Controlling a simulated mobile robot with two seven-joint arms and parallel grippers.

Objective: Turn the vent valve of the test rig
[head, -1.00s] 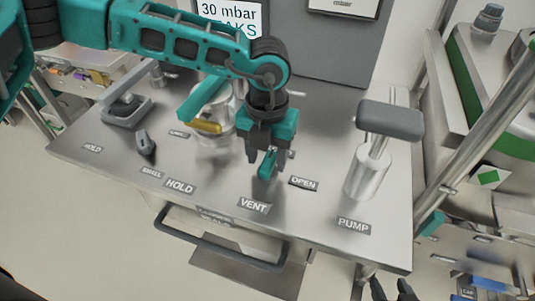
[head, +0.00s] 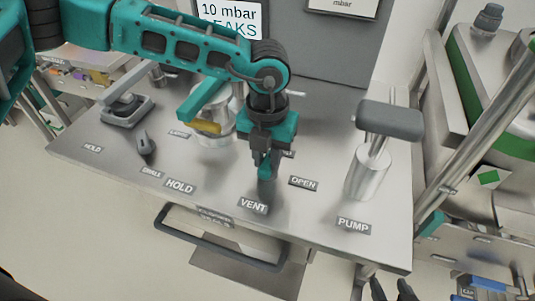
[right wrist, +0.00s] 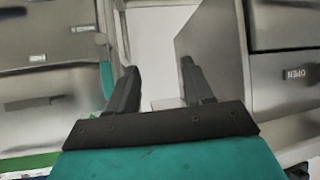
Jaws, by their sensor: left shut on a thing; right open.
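The OPEN label (head: 303,183) is just right of the valve. The sign at the back (head: 228,15) reads 10 mbar, with more text partly hidden by my left arm. My right gripper (right wrist: 158,78) is open and empty in the right wrist view; its fingertips show at the bottom edge of the head view (head: 393,290).
The pump (head: 368,172) with its grey handle stands right of the valve. A drawer handle (head: 215,243) juts from the bench front.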

